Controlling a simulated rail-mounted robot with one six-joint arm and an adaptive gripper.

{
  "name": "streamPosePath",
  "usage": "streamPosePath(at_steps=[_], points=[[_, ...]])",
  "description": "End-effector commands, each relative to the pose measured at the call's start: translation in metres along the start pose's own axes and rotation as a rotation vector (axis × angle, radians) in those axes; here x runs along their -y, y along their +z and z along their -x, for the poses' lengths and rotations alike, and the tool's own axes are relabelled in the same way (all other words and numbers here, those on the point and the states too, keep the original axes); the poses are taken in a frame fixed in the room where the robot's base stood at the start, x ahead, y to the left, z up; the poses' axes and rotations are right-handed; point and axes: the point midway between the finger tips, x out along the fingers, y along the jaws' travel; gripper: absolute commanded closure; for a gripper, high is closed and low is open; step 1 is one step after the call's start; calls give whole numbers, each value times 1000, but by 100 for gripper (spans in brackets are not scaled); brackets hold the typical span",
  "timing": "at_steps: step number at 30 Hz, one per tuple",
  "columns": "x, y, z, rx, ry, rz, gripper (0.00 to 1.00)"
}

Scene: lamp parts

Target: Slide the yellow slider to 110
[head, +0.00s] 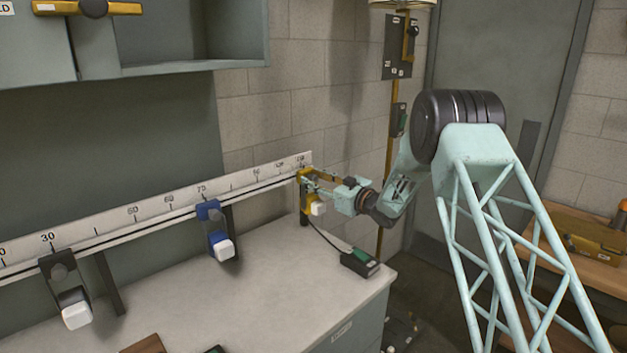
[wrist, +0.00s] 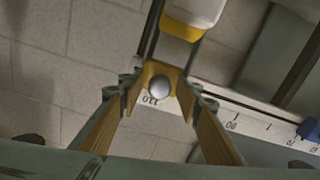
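The yellow slider (head: 306,196) sits on the rail near the right end of the white scale. Its pale end block (head: 318,208) faces outward. My gripper (head: 318,185) is at the slider. In the wrist view my gripper's two tan-padded fingers (wrist: 160,95) stand on either side of the knob, with gaps visible beside it. Whether the fingertips touch the slider's plate is hard to tell.
The blue slider (head: 217,232) sits near 70 and the black slider (head: 65,285) near 30 on the same scale (head: 165,203). A small dark box (head: 359,262) with a cable lies on the bench (head: 280,290) below. A grey wall cabinet (head: 190,70) hangs above left.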

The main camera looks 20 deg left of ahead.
Motion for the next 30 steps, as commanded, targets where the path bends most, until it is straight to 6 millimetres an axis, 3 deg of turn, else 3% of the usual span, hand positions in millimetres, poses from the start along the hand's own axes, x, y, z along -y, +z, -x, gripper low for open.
streamPosePath(at_steps=[11,30], points=[[-1,0,23,1,2,-1,68],[-1,0,107,1,1,-1,68]])
